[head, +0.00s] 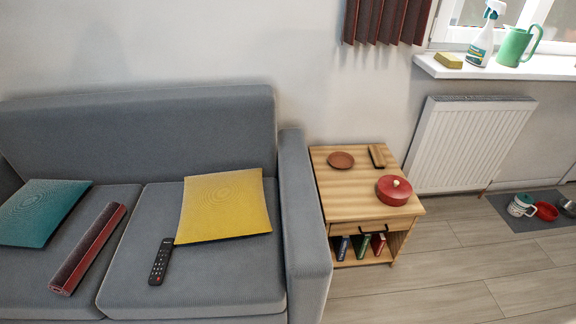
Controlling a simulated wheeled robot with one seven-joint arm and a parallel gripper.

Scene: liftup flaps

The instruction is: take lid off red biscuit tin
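The red biscuit tin (394,192) sits on the top of the wooden side table (345,196), near its right front edge. It is round and low, with a red lid that has a pale round knob (396,183) in the middle. The lid appears to be on the tin. My gripper is not in view.
A brown dish (341,160) and a small wooden block-like object (377,155) share the table top. The grey sofa's arm (303,215) stands close on the table's left, a white radiator (470,145) behind right. Bowls stand on a mat (527,226). Floor in front right is clear.

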